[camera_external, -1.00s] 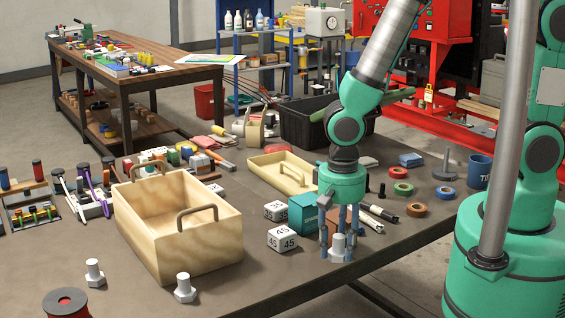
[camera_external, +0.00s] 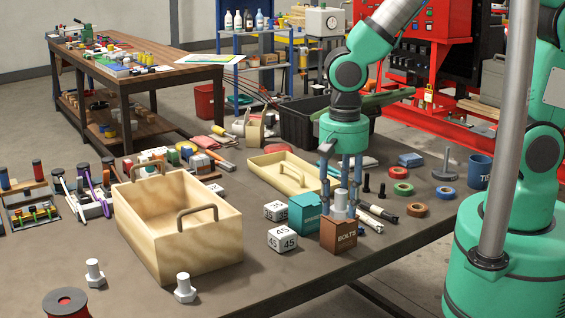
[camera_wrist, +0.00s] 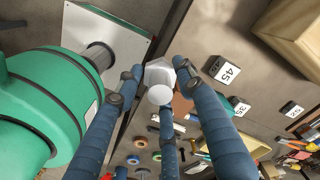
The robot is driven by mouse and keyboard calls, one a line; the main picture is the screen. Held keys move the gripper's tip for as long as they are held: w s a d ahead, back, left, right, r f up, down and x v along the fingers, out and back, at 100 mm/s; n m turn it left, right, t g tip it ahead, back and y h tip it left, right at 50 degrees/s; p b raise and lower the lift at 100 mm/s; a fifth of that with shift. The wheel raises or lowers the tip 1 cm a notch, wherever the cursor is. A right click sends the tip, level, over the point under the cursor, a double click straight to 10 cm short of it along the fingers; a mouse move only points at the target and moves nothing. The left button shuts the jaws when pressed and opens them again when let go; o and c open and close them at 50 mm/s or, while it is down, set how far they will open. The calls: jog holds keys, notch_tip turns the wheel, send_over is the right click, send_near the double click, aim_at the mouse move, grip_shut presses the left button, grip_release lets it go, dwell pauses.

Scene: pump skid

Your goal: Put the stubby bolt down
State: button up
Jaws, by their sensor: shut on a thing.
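My gripper (camera_external: 341,203) is shut on a pale grey stubby bolt (camera_external: 340,206), its fingers around it. The bolt is upright, with its wide hexagonal head at the lower end. In the external view it overlaps the upper edge of the brown box marked BOLTS (camera_external: 338,236); its exact height over the box is hard to tell. In the wrist view the bolt (camera_wrist: 160,82) sits between the blue-grey fingers, with part of the brown box (camera_wrist: 182,106) beyond it. Two similar bolts stand at the table's front left, one (camera_external: 95,273) behind the other (camera_external: 185,289).
A teal box (camera_external: 303,214) stands directly left of the brown one, with numbered white cubes (camera_external: 282,239) beside it. A wooden crate (camera_external: 198,246) is further left. Dark rods (camera_external: 378,213) and tape rolls (camera_external: 417,210) lie right.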

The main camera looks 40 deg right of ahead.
jog(key=w+a+r+n+p, duration=0.1)
jog(key=w+a+r+p, duration=0.1)
jog(key=w+a, duration=1.5)
jog(key=w+a+f+n, duration=0.15)
jog(key=w+a, duration=0.25)
jog(key=w, duration=1)
jog(key=f, duration=0.5)
jog(key=shift+w+a+p, duration=0.2)
jog(key=shift+a+p, duration=0.1)
jog(key=shift+p, duration=0.05)
jog(key=shift+f, duration=0.1)
jog(key=shift+f+b, duration=0.45)
jog(key=shift+f, duration=2.65)
jog(key=shift+f+b, duration=0.3)
jog(key=shift+f, duration=1.55)
